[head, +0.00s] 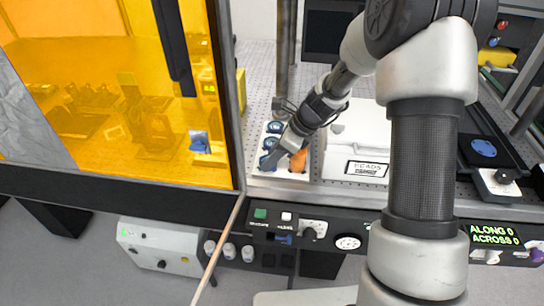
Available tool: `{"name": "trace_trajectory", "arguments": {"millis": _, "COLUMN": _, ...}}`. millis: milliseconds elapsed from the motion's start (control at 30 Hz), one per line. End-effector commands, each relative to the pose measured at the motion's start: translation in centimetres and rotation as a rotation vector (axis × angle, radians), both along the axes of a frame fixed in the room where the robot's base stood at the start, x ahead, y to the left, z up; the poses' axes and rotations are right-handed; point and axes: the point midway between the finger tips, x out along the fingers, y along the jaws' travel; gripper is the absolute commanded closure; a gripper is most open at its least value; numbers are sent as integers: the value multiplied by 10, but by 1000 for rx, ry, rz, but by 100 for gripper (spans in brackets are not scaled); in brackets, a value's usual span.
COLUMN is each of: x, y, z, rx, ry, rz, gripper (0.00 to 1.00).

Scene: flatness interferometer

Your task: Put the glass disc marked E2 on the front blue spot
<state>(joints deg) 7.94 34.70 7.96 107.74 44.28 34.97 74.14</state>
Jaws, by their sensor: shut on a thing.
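A white tray (285,176) on the bench holds several dark round discs with blue faces, in a column along its left side; one disc (275,127) shows at the back. Their markings are too small to read, so I cannot tell which is E2. A blue spot (483,148) shows on a dark plate at the right. I cannot tell whether it is the front one, and no other spot is clear.
An orange object (299,160) stands in the tray beside my gripper. A white box lettered BEADS or similar (357,150) lies between the tray and the dark plate. A yellow-orange screen (110,90) fills the left. A black knob (505,176) sits in front of the plate.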

Motion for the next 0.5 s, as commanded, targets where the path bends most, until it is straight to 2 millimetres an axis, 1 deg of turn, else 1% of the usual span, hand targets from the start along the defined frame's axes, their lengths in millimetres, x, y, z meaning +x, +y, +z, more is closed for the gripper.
{"name": "trace_trajectory", "arguments": {"millis": 167, "x": 0, "y": 0, "z": 1, "rx": 0, "ry": -2, "rz": 1, "gripper": 86}}
{"name": "trace_trajectory", "arguments": {"millis": 267, "x": 0, "y": 0, "z": -2, "rx": -1, "ry": -2, "rz": 1, "gripper": 86}}
{"name": "trace_trajectory", "arguments": {"millis": 300, "x": 0, "y": 0, "z": -2, "rx": -1, "ry": -2, "rz": 1, "gripper": 58}}
{"name": "trace_trajectory", "arguments": {"millis": 367, "x": 0, "y": 0, "z": -1, "rx": -1, "ry": -2, "rz": 1, "gripper": 48}}
{"name": "trace_trajectory", "arguments": {"millis": 400, "x": 0, "y": 0, "z": -1, "rx": -1, "ry": -2, "rz": 1, "gripper": 41}}
{"name": "trace_trajectory", "arguments": {"millis": 500, "x": 0, "y": 0, "z": -1, "rx": -1, "ry": -2, "rz": 1, "gripper": 41}}
